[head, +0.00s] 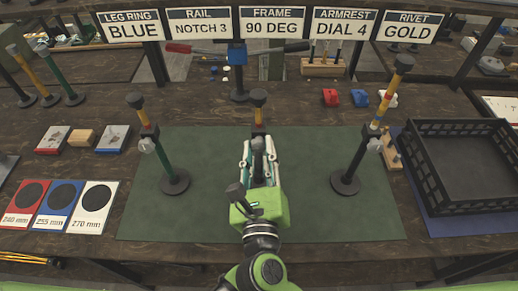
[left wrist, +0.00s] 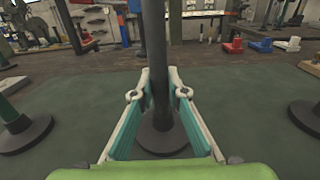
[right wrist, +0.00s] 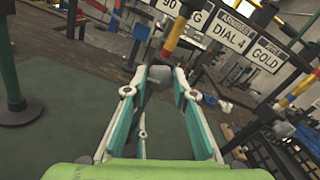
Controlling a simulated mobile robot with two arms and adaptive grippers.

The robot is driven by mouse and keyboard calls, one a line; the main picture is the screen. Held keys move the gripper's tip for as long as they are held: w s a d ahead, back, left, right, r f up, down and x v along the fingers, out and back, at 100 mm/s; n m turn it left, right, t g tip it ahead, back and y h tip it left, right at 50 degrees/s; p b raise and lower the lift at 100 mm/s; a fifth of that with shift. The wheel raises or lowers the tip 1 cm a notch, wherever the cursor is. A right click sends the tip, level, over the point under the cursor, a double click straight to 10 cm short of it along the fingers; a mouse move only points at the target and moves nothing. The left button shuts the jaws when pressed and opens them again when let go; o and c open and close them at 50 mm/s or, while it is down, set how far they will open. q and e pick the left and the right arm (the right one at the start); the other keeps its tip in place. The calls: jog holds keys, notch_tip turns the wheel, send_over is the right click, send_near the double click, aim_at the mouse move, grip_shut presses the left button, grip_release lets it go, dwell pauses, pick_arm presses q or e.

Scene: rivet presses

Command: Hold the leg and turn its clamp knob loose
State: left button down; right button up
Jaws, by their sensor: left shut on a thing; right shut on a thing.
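The middle leg (head: 258,115) stands upright on the green mat (head: 310,215), with yellow near its top. In the left wrist view its dark tube (left wrist: 161,50) runs between the fingertips of my left gripper (left wrist: 160,92), down to a round black base (left wrist: 165,138). The left gripper is shut on this tube. My right gripper (right wrist: 156,92) is shut on the leg's grey clamp knob (right wrist: 160,74), which shows between its fingertips. In the head view the grippers overlap around the leg, hiding its lower part and base.
Similar legs stand to the left (head: 166,155) and right (head: 362,150) on round bases. A black crate (head: 415,190) is at the right. Colored size cards (head: 62,198) lie at the left. Signs (head: 272,24) hang at the back. The mat between the legs is otherwise clear.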

jog(key=n, duration=0.4)
jog(key=shift+n, duration=2.2)
jog(key=o, duration=1.1)
jog(key=shift+s, duration=0.1)
jog(key=s, duration=1.1)
jog(key=shift+s+d, duration=0.1)
jog(key=shift+s, duration=0.3)
